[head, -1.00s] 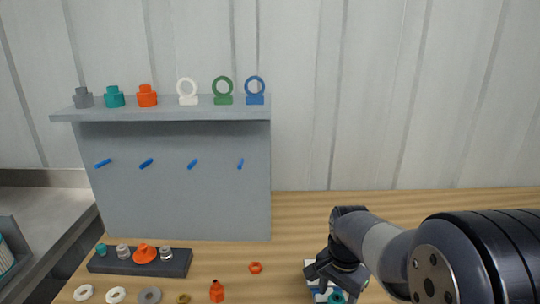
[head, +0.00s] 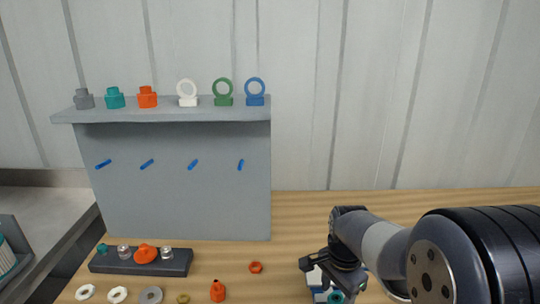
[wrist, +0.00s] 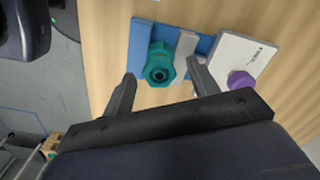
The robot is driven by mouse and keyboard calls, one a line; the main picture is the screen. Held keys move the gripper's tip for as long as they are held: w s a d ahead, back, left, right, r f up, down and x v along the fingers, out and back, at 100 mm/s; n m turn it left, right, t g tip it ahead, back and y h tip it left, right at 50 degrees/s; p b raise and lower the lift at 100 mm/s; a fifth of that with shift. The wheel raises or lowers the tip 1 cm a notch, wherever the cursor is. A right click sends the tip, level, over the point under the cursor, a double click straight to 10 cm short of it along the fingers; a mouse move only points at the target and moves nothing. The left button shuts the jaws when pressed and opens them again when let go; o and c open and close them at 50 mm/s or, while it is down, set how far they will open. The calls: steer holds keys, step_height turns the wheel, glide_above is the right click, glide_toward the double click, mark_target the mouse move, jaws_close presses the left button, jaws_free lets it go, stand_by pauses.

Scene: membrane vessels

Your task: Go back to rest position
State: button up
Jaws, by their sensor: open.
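My gripper (wrist: 161,69) is open in the wrist view, with its two dark fingers apart and nothing held between them. A teal hex-shaped part (wrist: 160,64) shows between and beyond the fingertips, on a blue plate (wrist: 139,44) with a grey upright piece beside it. I cannot tell the exact gap between fingers and part. In the head view, my gripper (head: 318,268) is low at the right of centre, over the blue and white fixture. The teal part (head: 335,297) shows at the bottom edge there, and my gripper hides much of the fixture.
A white block (wrist: 240,55) with a purple knob (wrist: 241,83) stands beside the blue plate. A grey shelf panel (head: 180,200) with blue pegs stands at the left. A dark tray (head: 178,265) of small parts and several loose rings lie before it. The wooden table behind my gripper is clear.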

steer(key=shift+f+n, duration=0.25)
steer(key=shift+n, duration=0.35)
steer(key=n, duration=0.4)
steer(key=shift+n+b, duration=0.35)
steer(key=shift+n, duration=0.05)
steer(key=n+b, duration=0.1)
steer(key=n, duration=0.5)
steer(key=shift+r, duration=0.1)
step_height(320, 180, up, 3)
steer(key=shift+n+p, duration=0.4)
steer(key=shift+p, duration=0.45)
steer(key=shift+r, duration=0.35)
steer(key=m+p, duration=0.1)
steer(key=m, duration=0.5)
steer(key=shift+f, duration=0.1)
steer(key=m+p, duration=0.1)
steer(key=m, duration=0.5)
steer(key=shift+p, duration=0.3)
